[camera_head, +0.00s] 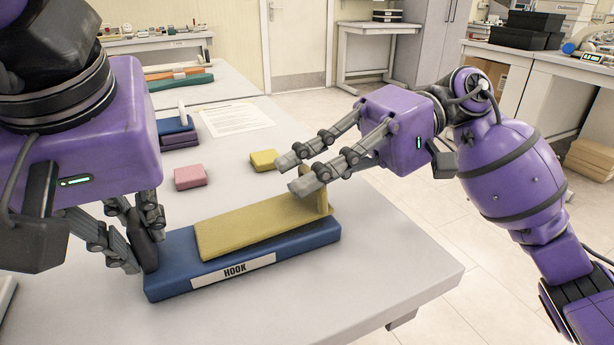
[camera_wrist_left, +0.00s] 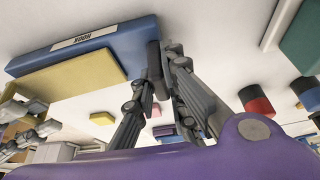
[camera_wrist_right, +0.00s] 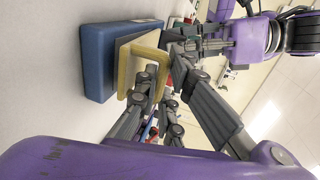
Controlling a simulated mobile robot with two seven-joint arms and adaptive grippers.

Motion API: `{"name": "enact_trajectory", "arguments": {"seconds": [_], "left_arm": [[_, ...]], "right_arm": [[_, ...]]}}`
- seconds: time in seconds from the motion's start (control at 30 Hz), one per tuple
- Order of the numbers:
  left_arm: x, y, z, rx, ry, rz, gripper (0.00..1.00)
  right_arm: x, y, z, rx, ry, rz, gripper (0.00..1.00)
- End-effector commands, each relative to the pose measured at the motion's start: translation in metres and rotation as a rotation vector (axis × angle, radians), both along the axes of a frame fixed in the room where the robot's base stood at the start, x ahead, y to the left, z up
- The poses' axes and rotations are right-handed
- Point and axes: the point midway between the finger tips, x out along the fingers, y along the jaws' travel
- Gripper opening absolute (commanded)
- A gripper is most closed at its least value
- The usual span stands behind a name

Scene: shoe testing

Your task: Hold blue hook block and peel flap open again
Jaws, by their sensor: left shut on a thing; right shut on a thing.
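The blue hook block (camera_head: 318,247) lies on the table with a white "HOOK" label on its front side. A yellow flap (camera_head: 250,228) lies along its top; its right end is raised a little, with a gap below. An upright yellow tab (camera_head: 322,202) stands at that end and shows as a frame shape in the right wrist view (camera_wrist_right: 124,75). My left gripper (camera_head: 140,245) is shut on the dark upright handle (camera_wrist_left: 153,57) at the block's left end. My right gripper (camera_head: 295,175) is shut on the yellow tab; its exact contact is partly hidden.
A pink block (camera_head: 190,177) and a small yellow block (camera_head: 264,160) lie behind the hook block. Stacked blue and purple blocks (camera_head: 178,134) and a paper sheet (camera_head: 222,119) lie farther back. The table's front right is clear up to its edge.

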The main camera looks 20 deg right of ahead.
Motion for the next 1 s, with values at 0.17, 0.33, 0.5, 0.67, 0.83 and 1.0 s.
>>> {"name": "enact_trajectory", "arguments": {"seconds": [0.17,0.33,0.5,0.67,0.83,1.0], "left_arm": [[0.000,0.000,-0.001,0.001,0.002,-0.003,0.00],[0.000,0.000,-0.001,0.001,0.002,-0.002,0.00],[0.000,0.000,-0.001,0.001,0.002,-0.002,0.00],[0.000,0.000,-0.001,0.001,0.001,-0.002,0.00],[0.000,0.000,-0.001,0.001,0.001,-0.002,0.00],[0.000,0.000,-0.001,0.002,0.001,-0.001,0.00]], "right_arm": [[-0.001,0.008,0.019,-0.125,-0.010,0.003,0.00],[-0.001,0.018,0.036,-0.261,-0.011,0.002,0.00],[-0.001,0.031,0.052,-0.395,-0.011,0.002,0.00],[-0.001,0.044,0.063,-0.450,-0.005,-0.001,0.00],[-0.001,0.061,0.075,-0.447,-0.005,-0.001,0.00],[-0.001,0.077,0.084,-0.446,-0.005,-0.001,0.00]]}}
